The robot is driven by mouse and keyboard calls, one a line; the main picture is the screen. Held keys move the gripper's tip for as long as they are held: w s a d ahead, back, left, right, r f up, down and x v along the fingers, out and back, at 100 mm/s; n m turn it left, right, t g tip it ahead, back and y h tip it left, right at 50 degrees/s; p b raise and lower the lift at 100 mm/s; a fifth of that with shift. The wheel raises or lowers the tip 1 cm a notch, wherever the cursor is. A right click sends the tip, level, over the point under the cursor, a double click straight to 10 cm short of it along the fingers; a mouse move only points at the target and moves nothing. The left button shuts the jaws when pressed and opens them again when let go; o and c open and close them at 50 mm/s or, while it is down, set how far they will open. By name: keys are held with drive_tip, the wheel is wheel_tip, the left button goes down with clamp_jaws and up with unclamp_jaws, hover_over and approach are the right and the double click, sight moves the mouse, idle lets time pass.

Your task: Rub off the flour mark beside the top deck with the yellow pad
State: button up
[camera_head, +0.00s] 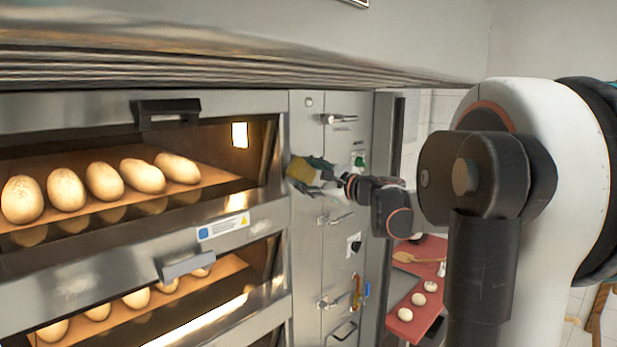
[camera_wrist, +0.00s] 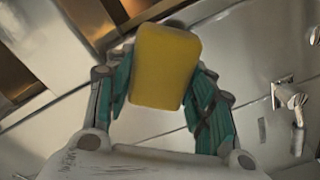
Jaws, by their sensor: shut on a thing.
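The yellow pad (camera_wrist: 165,67) is held between the two green-lined fingers of my gripper (camera_wrist: 160,85) in the wrist view. In the head view the pad (camera_head: 300,170) is at the steel panel right of the top deck (camera_head: 140,165), with my gripper (camera_head: 318,176) shut on it. The pad looks close against the panel; I cannot tell for sure if it touches. No flour mark shows in either view; the pad and fingers hide part of the panel.
The top deck holds several loaves (camera_head: 105,181); its black handle (camera_head: 166,112) sticks out. The lower deck has a handle (camera_head: 187,264) too. The panel carries knobs and latches (camera_head: 340,119). A red board (camera_head: 414,312) with white round pieces lies low at right.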

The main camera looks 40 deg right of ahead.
sight(316, 173)
drive_tip(key=shift+w+a, duration=0.1)
drive_tip(key=shift+w, duration=0.4)
drive_tip(key=shift+w+d+b, duration=0.15)
drive_tip(key=shift+d+b, duration=0.15)
drive_tip(key=shift+d, duration=1.5)
drive_tip(key=d, duration=0.4)
drive_tip(key=shift+w, duration=0.4)
drive_tip(key=shift+a, duration=0.15)
drive_tip(key=shift+s+a+b, duration=0.15)
drive_tip(key=shift+s+a, duration=0.05)
drive_tip(key=shift+a, duration=1)
drive_tip(key=shift+s+a+b, duration=0.1)
drive_tip(key=shift+s+a, duration=0.05)
drive_tip(key=shift+a, duration=1.1)
drive_tip(key=shift+s+a+b, duration=0.15)
drive_tip(key=shift+s+a, duration=0.05)
drive_tip(key=shift+a, duration=1)
drive_tip(key=shift+s, duration=0.1)
